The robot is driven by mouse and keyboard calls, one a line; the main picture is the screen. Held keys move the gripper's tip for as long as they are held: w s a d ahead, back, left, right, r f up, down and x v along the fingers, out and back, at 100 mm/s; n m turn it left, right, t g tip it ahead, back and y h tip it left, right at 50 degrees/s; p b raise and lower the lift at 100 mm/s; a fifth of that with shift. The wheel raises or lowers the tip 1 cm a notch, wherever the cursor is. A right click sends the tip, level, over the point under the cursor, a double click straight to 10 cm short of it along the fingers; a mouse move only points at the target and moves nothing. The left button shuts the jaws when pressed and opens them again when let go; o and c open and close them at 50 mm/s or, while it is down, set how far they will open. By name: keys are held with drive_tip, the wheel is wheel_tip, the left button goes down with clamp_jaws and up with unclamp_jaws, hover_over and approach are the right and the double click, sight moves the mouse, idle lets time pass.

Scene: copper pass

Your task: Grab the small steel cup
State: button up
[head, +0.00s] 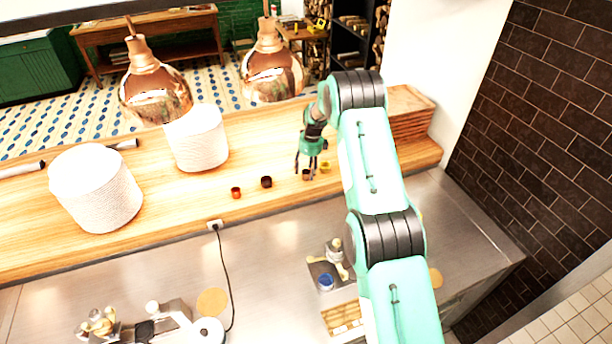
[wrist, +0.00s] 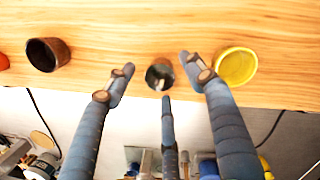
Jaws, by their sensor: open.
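The small steel cup (wrist: 160,75) stands on the wooden counter shelf near its front edge, its open mouth dark inside. In the head view the cup (head: 306,175) is a small dark shape just under the fingers. My gripper (head: 308,162) is open above it. In the wrist view its fingers spread around the cup's place, one to the left, one to the right and one on the near side. I see no clear contact, and nothing is held.
A yellow cup (wrist: 236,67) stands close on the right, beside the right finger. A dark brown cup (wrist: 47,55) and a red cup (head: 236,192) stand to the left. White plate stacks (head: 95,190) and hanging copper lamps (head: 155,95) are further left.

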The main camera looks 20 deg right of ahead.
drive_tip(key=shift+w+a+f, duration=0.1)
drive_tip(key=shift+f, duration=1.05)
drive_tip(key=shift+c, duration=0.5)
drive_tip(key=c, duration=1)
